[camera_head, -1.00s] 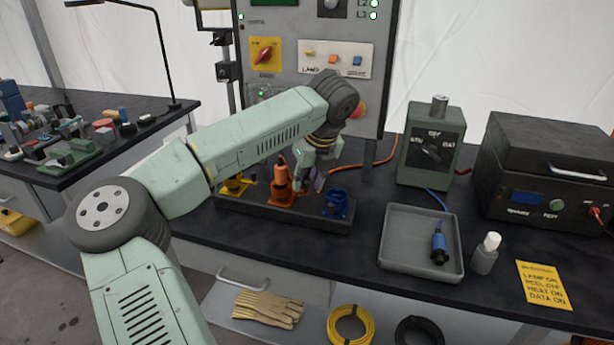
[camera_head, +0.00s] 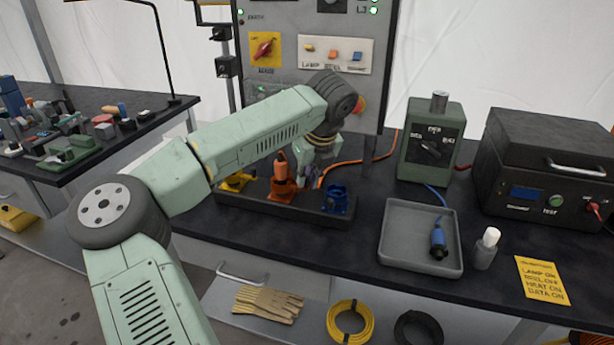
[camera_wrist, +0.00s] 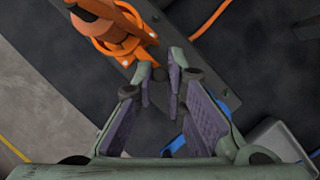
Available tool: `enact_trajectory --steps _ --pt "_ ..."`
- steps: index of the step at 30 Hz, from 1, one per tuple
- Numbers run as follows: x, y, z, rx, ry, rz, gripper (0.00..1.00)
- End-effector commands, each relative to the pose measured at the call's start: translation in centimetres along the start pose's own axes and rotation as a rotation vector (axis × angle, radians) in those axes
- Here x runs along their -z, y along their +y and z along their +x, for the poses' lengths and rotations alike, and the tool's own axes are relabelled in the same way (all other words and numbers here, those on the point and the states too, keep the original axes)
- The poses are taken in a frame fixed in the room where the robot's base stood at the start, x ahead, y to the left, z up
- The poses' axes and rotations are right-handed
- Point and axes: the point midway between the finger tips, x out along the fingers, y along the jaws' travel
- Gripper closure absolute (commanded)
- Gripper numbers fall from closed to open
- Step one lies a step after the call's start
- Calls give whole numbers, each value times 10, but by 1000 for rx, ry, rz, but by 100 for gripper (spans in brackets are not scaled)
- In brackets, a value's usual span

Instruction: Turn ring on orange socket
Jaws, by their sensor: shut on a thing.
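The orange socket (camera_head: 283,188) stands upright on a dark rail on the bench, with an orange plug body in its top. In the wrist view the orange ring (camera_wrist: 118,42) sits around it, with an arm reaching toward my fingertips. My gripper (camera_wrist: 161,70) is beside the socket, its fingertips close together at the end of that arm and shut on it. The exact contact is small and partly hidden by the fingers. In the head view my gripper (camera_head: 304,177) is just right of the orange socket.
A yellow socket (camera_head: 235,182) is left of the orange one and a blue socket (camera_head: 336,200) is right, on the same rail (camera_head: 260,207). An orange cable (camera_head: 350,162) runs behind. A grey tray (camera_head: 395,250) holds a blue plug (camera_head: 438,243). A control panel (camera_head: 290,60) rises behind.

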Motion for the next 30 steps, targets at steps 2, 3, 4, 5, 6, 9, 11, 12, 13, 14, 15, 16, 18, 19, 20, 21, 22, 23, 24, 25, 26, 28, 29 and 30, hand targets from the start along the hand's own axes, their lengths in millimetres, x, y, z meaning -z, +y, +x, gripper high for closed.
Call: enact_trajectory --steps 2,3,4,5,6,9,11,12,13,14,15,16,18,19,20,21,22,23,24,25,26,28,29,30 --pt "0 0 0 0 0 0 100" --pt "0 0 0 0 0 0 100" --pt "0 0 0 0 0 0 100" --pt "0 0 0 1 0 1 100" --pt "0 0 0 1 0 2 100" --pt "1 1 1 7 0 13 100" --pt "2 2 1 12 -1 26 100" --pt "2 2 1 17 -1 38 100" --pt "3 3 2 21 -2 48 100" --pt "3 4 2 26 -2 61 100" --pt "4 6 2 33 -3 80 100" --pt "5 6 2 40 -3 97 100" --pt "7 9 2 59 -4 139 100" --pt "8 10 2 68 -4 160 100" --pt "8 12 2 77 -3 183 100" --pt "9 14 2 89 -3 213 100" --pt "10 16 1 100 -4 238 100" --pt "11 17 1 111 -3 264 100" --pt "11 20 0 124 -4 297 100" --pt "12 21 0 136 -4 324 100" --pt "13 23 -1 147 -3 351 100" --pt "14 27 -2 172 -3 413 100" --pt "14 29 -2 183 -3 439 100" --pt "14 31 -3 198 -3 473 100"
